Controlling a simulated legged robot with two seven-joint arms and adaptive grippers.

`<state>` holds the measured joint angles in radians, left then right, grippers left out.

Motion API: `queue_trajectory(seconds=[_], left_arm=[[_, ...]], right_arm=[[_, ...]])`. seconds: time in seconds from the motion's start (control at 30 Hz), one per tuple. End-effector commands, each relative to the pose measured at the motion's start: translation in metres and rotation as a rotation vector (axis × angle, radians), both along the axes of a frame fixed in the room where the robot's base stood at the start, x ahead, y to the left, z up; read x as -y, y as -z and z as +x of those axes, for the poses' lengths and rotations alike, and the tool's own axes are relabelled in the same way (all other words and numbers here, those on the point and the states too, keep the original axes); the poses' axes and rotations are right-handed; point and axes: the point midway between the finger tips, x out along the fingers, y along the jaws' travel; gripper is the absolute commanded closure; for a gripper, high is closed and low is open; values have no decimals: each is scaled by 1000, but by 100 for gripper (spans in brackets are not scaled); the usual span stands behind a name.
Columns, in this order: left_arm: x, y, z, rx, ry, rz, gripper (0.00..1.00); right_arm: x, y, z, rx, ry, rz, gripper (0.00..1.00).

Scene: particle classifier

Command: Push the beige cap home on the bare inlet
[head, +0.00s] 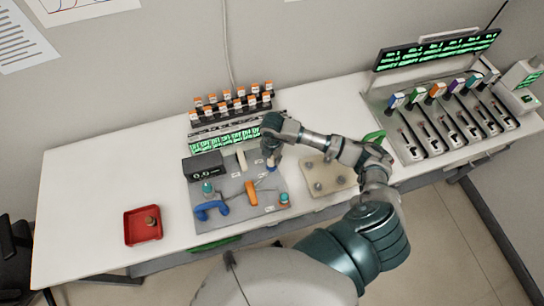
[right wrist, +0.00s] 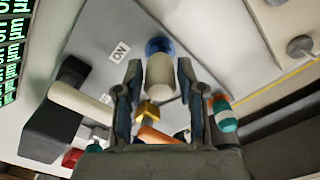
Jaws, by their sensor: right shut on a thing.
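My right gripper (head: 270,160) reaches down over the grey panel (head: 230,180). In the right wrist view its two fingers (right wrist: 158,90) are on either side of a beige cylindrical cap (right wrist: 160,76), shut on it. The far end of the cap is at a round blue fitting (right wrist: 159,46), likely the inlet; the two overlap in this view, and I cannot tell how far the cap is seated. In the head view the gripper hides the cap. My left gripper is not in view.
A beige rod (head: 241,158) by the black box (head: 204,166), an orange lever (head: 251,192) and a blue curved handle (head: 210,210) stand nearby on the panel. A red tray (head: 131,240) holds a brown piece. A beige plate (head: 340,177) lies to the right.

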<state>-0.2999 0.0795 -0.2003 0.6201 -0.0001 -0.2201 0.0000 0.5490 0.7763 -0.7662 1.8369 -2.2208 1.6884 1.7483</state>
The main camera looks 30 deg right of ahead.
Motion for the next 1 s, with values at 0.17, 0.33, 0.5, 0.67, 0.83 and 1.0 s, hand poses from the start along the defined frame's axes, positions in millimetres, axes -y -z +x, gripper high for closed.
queue_trajectory(seconds=[0.17,0.33,0.5,0.67,0.83,1.0], left_arm=[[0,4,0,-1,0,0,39],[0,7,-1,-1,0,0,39],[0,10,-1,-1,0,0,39],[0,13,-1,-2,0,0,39],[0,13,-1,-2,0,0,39],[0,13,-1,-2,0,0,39]], right_arm=[[0,6,0,0,0,0,91],[0,10,0,-1,0,-1,91],[0,15,0,-2,0,-1,91],[0,19,0,-2,0,0,91],[0,20,0,-1,0,-1,44],[0,19,0,-1,0,-1,32]])
